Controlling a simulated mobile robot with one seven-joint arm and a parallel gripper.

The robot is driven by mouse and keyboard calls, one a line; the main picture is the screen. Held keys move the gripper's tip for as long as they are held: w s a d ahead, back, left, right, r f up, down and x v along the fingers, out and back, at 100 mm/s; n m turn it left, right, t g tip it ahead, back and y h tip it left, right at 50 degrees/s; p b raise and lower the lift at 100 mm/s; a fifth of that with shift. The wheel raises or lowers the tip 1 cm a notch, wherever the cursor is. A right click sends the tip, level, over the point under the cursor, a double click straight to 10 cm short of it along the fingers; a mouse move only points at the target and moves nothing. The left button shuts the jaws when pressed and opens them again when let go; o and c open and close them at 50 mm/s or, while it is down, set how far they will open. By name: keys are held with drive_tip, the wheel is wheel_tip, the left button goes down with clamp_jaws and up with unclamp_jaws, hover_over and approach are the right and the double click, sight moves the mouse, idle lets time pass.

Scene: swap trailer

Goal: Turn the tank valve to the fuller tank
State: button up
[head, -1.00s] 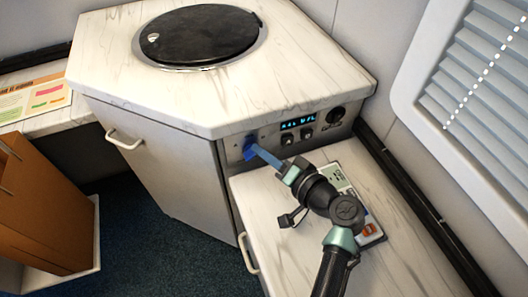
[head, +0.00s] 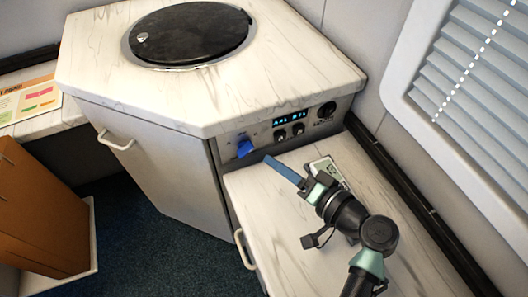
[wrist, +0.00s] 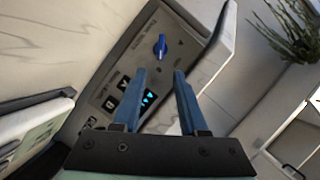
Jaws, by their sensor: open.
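The blue tank valve handle (head: 245,148) sits at the left end of the grey control panel, below the worktop corner. The wrist view shows the handle (wrist: 161,46) too, beyond my fingertips and standing out from the panel. My gripper (head: 268,160) is in front of the panel, just right of and below the handle, apart from it. In the wrist view my blue fingers (wrist: 160,74) are spread with nothing between them. A lit display (head: 290,116) is on the panel right of the valve; its text is too small to read surely.
Two dark switches (head: 289,131) and a black round socket (head: 327,110) are on the panel. A small device (head: 328,172) with a screen lies on the lower counter (head: 270,215), partly behind my gripper. A round black lid (head: 190,32) is on the worktop.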

drive_tip(key=v, duration=0.5)
drive_tip(key=shift+s+d, duration=0.1)
drive_tip(key=shift+s, duration=0.05)
idle(0.3)
